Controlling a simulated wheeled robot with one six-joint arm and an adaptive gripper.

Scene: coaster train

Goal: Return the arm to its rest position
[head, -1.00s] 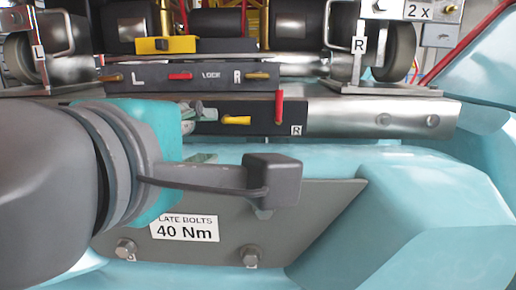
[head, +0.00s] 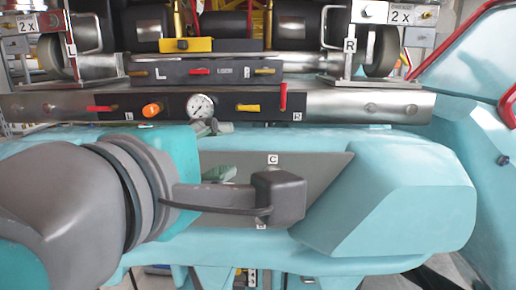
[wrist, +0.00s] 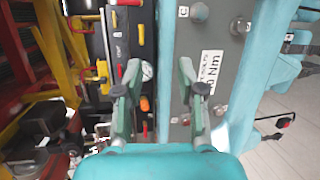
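Only bits of the green fingers show there. The grey plate (head: 330,165) is partly hidden behind my arm. In the wrist view its "Nm" label (wrist: 210,70) and bolts lie right of the fingers. I cannot tell whether the fingers touch anything.
The black panel (head: 225,119) carries red and yellow levers, an orange knob (head: 152,110) and a gauge (head: 201,107). Above it are another lever panel (head: 205,73) and wheels (head: 379,50). Pale blue bodywork (head: 400,205) fills the right. Red tubing (head: 455,40) runs at upper right.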

